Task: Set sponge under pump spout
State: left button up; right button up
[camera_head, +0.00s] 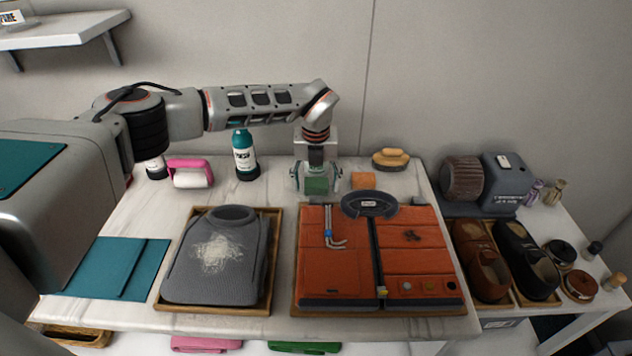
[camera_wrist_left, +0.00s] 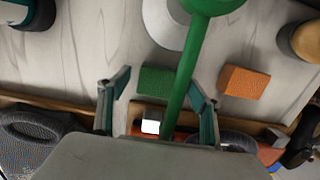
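A green sponge (camera_head: 317,186) lies on the table at the back middle, beneath my left gripper (camera_head: 317,182). In the left wrist view the sponge (camera_wrist_left: 157,81) sits between the two spread fingers (camera_wrist_left: 158,105), with gaps on both sides. The gripper is open and points down. A green pump head (camera_wrist_left: 210,5) with a long spout (camera_wrist_left: 182,80) crosses the left wrist view, between sponge and right finger in the picture. The pump is mostly hidden by my arm in the head view. My right gripper is not in view.
An orange sponge (camera_head: 363,180) lies just right of the gripper. A brush (camera_head: 390,158) is farther right and a teal bottle (camera_head: 245,155) stands left.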

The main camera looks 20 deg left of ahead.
aim_at(316, 187)
pick_arm(q)
notch_tip(316, 187, up, 12)
jog(key=s+b, duration=0.1)
jog(key=shift+s+d+r, duration=0.2)
dwell(0.5)
jog(key=shift+f, duration=0.1)
